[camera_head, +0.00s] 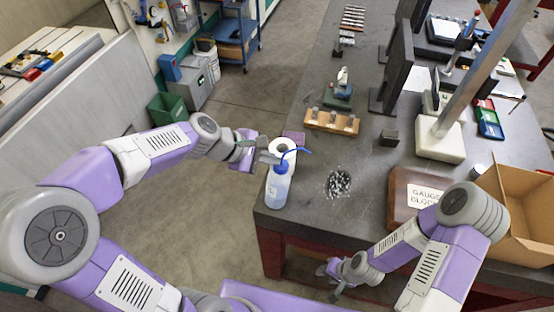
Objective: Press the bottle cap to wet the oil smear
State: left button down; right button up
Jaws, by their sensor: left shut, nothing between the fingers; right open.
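The dark, speckled oil smear (338,184) lies on the grey tabletop, right of the bottle. My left gripper (267,151) is shut and empty, beside and slightly above the bottle's top on its left. I cannot tell whether it touches the cap, which is partly hard to make out. My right gripper (332,279) is open and empty, low in front of the table's front edge.
A wooden block with pegs (332,122) stands further back. A brown gauge block box (408,192) and an open cardboard box (522,205) are at the right. The tabletop around the smear is clear.

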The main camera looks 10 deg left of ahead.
pick_arm(q)
jog(key=shift+r, duration=0.1)
notch_tip(320, 180, up, 6)
jog(key=p, duration=0.5)
jog(key=shift+p, duration=0.4)
dwell(0.5)
